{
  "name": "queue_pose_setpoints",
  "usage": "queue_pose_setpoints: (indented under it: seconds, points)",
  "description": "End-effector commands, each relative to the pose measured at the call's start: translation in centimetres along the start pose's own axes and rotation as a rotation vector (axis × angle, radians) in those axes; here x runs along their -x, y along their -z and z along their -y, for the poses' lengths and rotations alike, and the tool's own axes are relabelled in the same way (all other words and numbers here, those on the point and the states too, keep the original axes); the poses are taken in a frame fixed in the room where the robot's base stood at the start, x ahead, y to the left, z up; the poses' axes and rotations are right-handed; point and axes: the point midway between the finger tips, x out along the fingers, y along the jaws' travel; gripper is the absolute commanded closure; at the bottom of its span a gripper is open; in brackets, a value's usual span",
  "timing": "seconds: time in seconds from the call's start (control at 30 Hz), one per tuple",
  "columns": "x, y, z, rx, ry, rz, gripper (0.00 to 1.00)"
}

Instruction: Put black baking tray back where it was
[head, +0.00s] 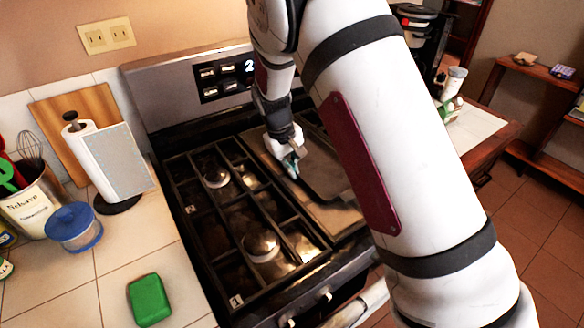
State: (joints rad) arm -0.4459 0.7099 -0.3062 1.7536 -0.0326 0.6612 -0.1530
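The black baking tray (322,172) looks like a flat dark grey-brown sheet on the right part of the stove top (205,200). My arm hides its right side. My gripper (291,166) is at the tray's left edge, with its fingers pointing down. The fingertips are small and partly covered by the gripper's own body. I cannot tell whether they are closed on the tray's edge or only beside it.
Black grates with burners cover the stove's left part. On the left counter are a paper towel holder (112,165), a blue-lidded container (75,226), a utensil crock (32,205) and a green block (149,300). A wooden table (490,134) stands right of the stove.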

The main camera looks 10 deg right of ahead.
Motion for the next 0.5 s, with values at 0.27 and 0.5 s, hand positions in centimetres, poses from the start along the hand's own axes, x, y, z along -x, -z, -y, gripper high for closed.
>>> queue_pose_setpoints:
  seconds: [0.27,0.5]
  points:
    - [-0.31,-0.01,0.07,0.0,0.0,0.0,0.77]
    - [-0.31,-0.03,0.1,0.0,0.0,0.001,0.75]
